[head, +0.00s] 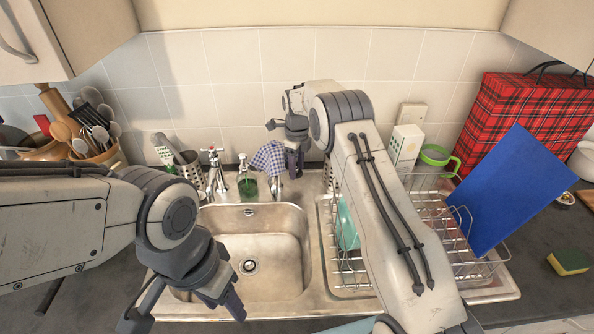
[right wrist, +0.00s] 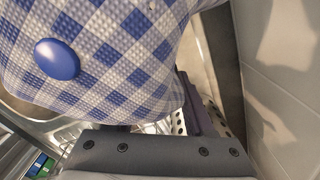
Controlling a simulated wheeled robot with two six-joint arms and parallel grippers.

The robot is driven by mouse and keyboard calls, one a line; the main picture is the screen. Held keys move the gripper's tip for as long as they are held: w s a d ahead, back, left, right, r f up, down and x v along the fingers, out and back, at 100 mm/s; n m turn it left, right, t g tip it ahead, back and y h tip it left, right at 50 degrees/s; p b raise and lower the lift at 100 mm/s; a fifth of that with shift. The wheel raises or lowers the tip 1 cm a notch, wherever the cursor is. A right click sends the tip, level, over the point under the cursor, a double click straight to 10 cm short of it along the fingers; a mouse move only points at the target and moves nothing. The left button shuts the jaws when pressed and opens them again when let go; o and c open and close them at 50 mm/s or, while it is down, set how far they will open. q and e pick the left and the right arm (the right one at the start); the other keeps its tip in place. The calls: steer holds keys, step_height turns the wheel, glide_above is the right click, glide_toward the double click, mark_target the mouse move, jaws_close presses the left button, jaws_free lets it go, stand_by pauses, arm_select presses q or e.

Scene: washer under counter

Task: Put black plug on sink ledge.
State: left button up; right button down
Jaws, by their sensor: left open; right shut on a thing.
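No black plug can be made out in either view. My right gripper (head: 292,166) is at the back of the sink, beside the blue-and-white checked cloth (head: 268,158) near the tap. In the right wrist view the cloth (right wrist: 100,60), with a blue button, is very close and hides much of the scene. The steel sink (head: 270,238) has a bare drain, and its back ledge (head: 290,197) runs below my right gripper. My left gripper (head: 185,314) is open and empty over the sink's front left.
A green soap bottle (head: 247,183) and a tap (head: 214,172) stand behind the sink. A dish rack (head: 440,215) with a blue board (head: 512,188) is to the right. A utensil pot (head: 100,150) is at the left. The basin is empty.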

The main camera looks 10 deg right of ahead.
step_height(320, 180, down, 2)
steer(key=shift+f+p, duration=0.1)
steer(key=shift+p, duration=0.25)
steer(key=shift+f, duration=0.2)
steer(key=shift+f, duration=0.1)
steer(key=shift+f+b, duration=0.5)
steer(key=shift+c, duration=1.4)
jaws_free()
